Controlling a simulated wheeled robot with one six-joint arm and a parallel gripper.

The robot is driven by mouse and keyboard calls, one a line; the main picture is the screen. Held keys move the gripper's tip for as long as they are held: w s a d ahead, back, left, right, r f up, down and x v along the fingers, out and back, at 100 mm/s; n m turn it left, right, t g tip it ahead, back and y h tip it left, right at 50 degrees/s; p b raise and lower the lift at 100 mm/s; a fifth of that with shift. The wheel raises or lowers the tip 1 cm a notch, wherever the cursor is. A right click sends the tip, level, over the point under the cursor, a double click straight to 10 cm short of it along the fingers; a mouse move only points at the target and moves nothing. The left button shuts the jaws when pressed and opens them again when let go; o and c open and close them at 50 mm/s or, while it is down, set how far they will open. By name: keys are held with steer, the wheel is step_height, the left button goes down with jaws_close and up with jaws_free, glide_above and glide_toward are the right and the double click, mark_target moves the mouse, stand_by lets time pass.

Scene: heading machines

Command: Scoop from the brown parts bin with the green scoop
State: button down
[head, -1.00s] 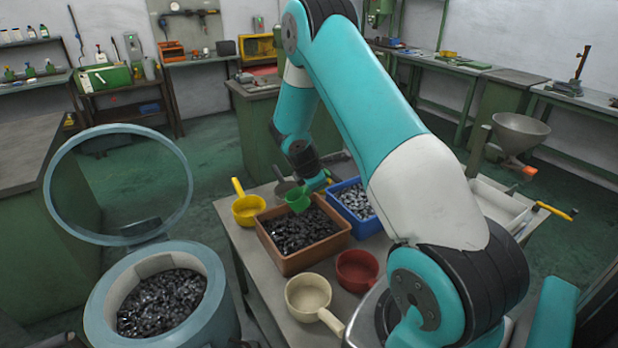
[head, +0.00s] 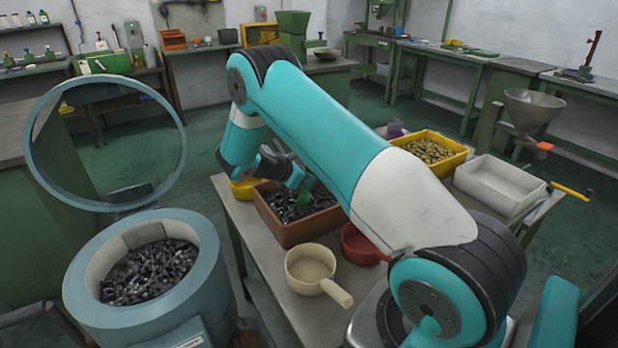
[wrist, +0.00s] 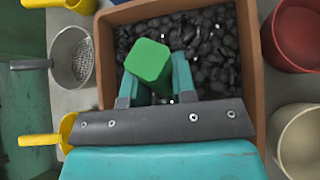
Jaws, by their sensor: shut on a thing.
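The brown parts bin (head: 292,236) stands on the table and holds many small dark parts. It also shows in the wrist view (wrist: 254,110), below my gripper. My gripper (wrist: 158,85) is shut on the green scoop (wrist: 149,61), with one finger on each side of its handle. The scoop's bowl is hidden below the handle in the wrist view. In the head view a bit of the green scoop (head: 308,186) shows at the dark parts, partly behind my arm. I cannot tell how deep the bowl sits among the parts.
A cream scoop (head: 308,268) and a red scoop (head: 362,243) stand in front of the bin. A yellow scoop (head: 243,188) is at its left. A yellow bin (head: 432,150) and a white tray (head: 497,182) lie to the right. An open drum (head: 150,300) of dark parts stands left.

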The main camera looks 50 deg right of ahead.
step_height(320, 180, down, 2)
steer(key=t+y, duration=0.1)
steer(key=y, duration=0.1)
steer(key=m+t+y+p, duration=0.1)
steer(key=t+y, duration=0.1)
steer(key=shift+s+d+m, duration=0.15)
steer(key=shift+m, duration=0.15)
steer(key=shift+r+t+y+p, duration=0.25)
steer(key=shift+t+y+p, duration=0.15)
steer(key=shift+p, duration=0.05)
steer(key=shift+m+t+y, duration=0.3)
steer(key=shift+t+y, duration=0.1)
steer(key=r+p, duration=0.4)
steer(key=r, duration=0.1)
steer(key=s+d+r+p, duration=0.1)
steer(key=r+p, duration=0.1)
steer(key=r, duration=0.1)
steer(key=shift+r, duration=0.1)
steer(key=shift+s+d+r+y+p, duration=0.1)
steer(key=shift+r+y+p, duration=0.05)
steer(key=shift+r+p, duration=0.3)
steer(key=shift+s+d+r+y+p, duration=0.15)
steer(key=shift+r+p, duration=0.2)
steer(key=shift+r, duration=0.2)
